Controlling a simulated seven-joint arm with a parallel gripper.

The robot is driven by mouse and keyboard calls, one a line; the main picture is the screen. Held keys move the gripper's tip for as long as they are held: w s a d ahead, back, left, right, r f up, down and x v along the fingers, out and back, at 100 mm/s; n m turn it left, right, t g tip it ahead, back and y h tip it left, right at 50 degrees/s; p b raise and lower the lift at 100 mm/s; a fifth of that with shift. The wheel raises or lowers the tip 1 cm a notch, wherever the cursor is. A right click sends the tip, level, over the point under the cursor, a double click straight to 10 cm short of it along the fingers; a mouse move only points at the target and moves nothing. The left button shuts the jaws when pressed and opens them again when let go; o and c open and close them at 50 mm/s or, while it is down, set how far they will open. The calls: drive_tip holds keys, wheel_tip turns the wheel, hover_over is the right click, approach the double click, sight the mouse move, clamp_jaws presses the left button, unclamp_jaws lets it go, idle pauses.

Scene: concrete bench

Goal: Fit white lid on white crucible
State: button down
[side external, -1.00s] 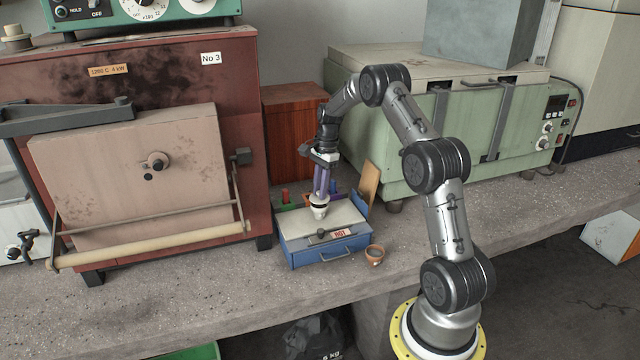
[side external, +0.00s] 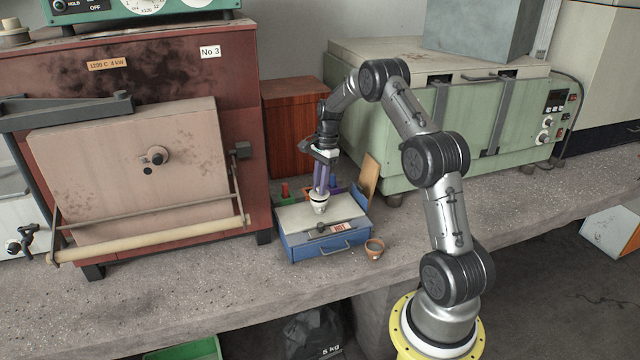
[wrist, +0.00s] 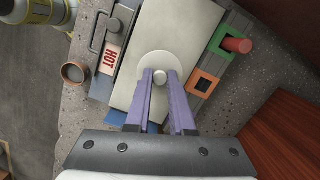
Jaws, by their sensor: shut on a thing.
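The white crucible (side external: 319,206) stands upright on the pale top plate of a small blue box. The white lid (wrist: 160,59) shows in the wrist view as a round disc with a small knob. My gripper (wrist: 159,76) points down with its purple fingers on either side of that knob, shut on it. In the side view my gripper (side external: 320,191) is right above the crucible, and the lid is at or very near its rim. I cannot tell whether the lid is fully seated. In the wrist view the lid hides the crucible.
The blue box (side external: 318,250) has a front handle and a HOT label (wrist: 111,60). A small terracotta cup (side external: 374,248) stands to its right. Coloured frames and a red peg (wrist: 238,45) are behind the plate. The red furnace (side external: 190,80) is left; a green oven (side external: 450,130) is right.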

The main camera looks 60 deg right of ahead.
drive_tip(key=shift+f, duration=0.6)
drive_tip(key=c, duration=0.7)
unclamp_jaws()
wheel_tip(320, 180, up, 14)
drive_tip(key=d, duration=0.2)
drive_tip(key=shift+s+f, duration=0.2)
drive_tip(key=shift+s, duration=0.25)
drive_tip(key=shift+a, duration=0.1)
